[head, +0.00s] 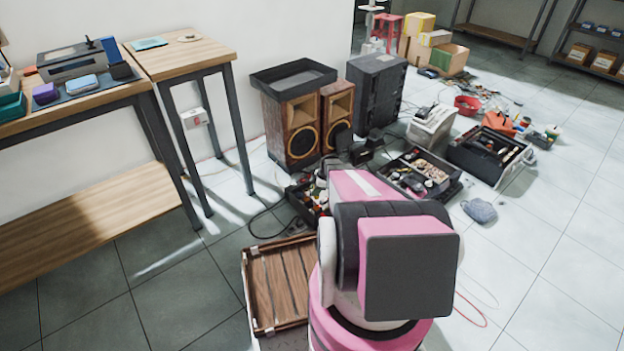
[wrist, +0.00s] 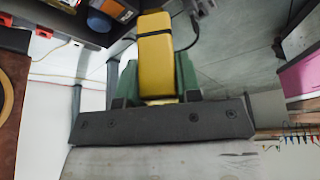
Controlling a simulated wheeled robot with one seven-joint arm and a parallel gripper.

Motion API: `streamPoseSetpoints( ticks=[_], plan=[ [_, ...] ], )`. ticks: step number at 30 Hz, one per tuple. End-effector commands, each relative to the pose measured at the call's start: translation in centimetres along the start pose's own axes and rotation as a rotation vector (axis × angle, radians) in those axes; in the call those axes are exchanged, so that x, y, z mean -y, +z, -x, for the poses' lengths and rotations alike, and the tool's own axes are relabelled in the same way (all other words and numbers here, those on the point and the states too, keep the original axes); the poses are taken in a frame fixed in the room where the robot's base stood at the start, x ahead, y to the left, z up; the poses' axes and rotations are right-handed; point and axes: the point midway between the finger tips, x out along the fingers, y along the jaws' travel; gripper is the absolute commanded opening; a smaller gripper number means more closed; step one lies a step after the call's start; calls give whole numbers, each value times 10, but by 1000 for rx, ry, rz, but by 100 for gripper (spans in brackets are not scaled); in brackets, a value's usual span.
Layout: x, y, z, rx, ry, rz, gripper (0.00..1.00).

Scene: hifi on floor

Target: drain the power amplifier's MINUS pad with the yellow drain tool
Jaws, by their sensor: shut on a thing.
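My gripper (wrist: 156,78) shows in the wrist view with a green finger on each side of the yellow drain tool (wrist: 155,50). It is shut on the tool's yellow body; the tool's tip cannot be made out. In the head view my pink and dark arm hides the gripper and tool. An open dark case with exposed parts (head: 422,172) lies on the floor just beyond my arm, and another open box (head: 306,199) is partly hidden behind it. I cannot tell which is the power amplifier, and no MINUS pad can be made out.
Wooden speakers (head: 293,125) bearing a black tray (head: 292,77) stand by the wall, beside a dark cabinet (head: 375,90). A slatted wooden crate (head: 276,285) is left of my arm. A dark box with orange and blue parts (wrist: 108,12) is near the gripper.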

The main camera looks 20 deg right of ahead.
Motion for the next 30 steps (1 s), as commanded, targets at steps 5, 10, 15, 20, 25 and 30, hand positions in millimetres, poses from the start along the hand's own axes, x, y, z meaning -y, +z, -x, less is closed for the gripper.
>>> streamPoseSetpoints(
  ticks=[5,10,15,20,25,30],
  plan=[
    [2,5,-8,0,-6,15,9],
    [1,7,-14,0,-6,14,9],
    [1,12,-25,0,-6,13,9],
    [1,17,-38,0,-5,12,9],
    [0,22,-51,0,-5,12,9],
    [1,27,-62,0,-5,13,9]
  ],
)
